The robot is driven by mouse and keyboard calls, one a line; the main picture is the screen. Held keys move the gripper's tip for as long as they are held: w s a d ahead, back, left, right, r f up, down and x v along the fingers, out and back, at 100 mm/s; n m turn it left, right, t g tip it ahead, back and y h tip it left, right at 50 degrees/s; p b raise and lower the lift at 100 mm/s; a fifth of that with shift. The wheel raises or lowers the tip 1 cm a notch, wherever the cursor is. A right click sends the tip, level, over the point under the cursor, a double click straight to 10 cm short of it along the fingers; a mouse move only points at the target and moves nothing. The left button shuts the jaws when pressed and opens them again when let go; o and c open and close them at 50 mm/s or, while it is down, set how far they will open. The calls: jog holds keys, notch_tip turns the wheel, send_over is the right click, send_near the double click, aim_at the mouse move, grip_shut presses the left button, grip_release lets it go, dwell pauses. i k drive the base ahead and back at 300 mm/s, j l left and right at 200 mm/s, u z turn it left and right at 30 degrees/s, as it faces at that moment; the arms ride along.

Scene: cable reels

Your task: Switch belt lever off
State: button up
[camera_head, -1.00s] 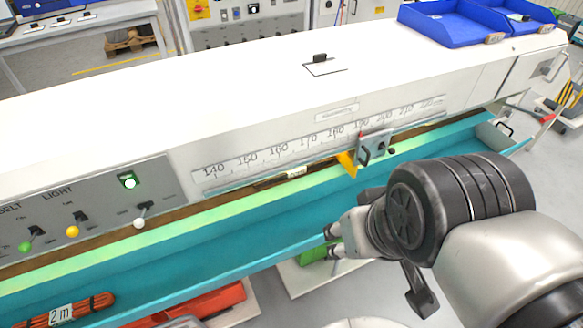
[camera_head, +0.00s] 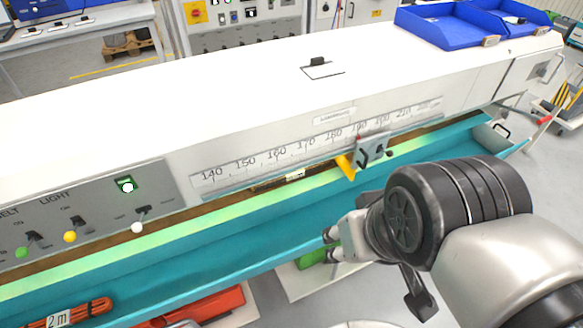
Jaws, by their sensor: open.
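The belt lever (camera_head: 22,251) has a green knob and sits at the far left of the grey control panel (camera_head: 100,215), under the partly cut-off word BELT. Its knob hangs down and to the left of its slot. To its right, the light lever (camera_head: 70,236) has a yellow knob, and a third lever (camera_head: 137,227) has a white knob. My gripper (camera_head: 329,244) is open and empty over the teal trough, well to the right of the levers, with its fingers pointing left.
A yellow pointer (camera_head: 345,165) and metal slide (camera_head: 372,150) stick out from the ruler. A cable bundle (camera_head: 75,312) tagged 2 m lies at bottom left. Blue bins (camera_head: 440,27) stand on the white top.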

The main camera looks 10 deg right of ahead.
aim_at(21, 253)
jog(key=u, duration=2)
jog(key=i+j+z, duration=0.15)
jog(key=i, duration=0.35)
jog(key=i+j+z, duration=0.15)
jog(key=i+j, duration=0.25)
jog(key=i, duration=0.15)
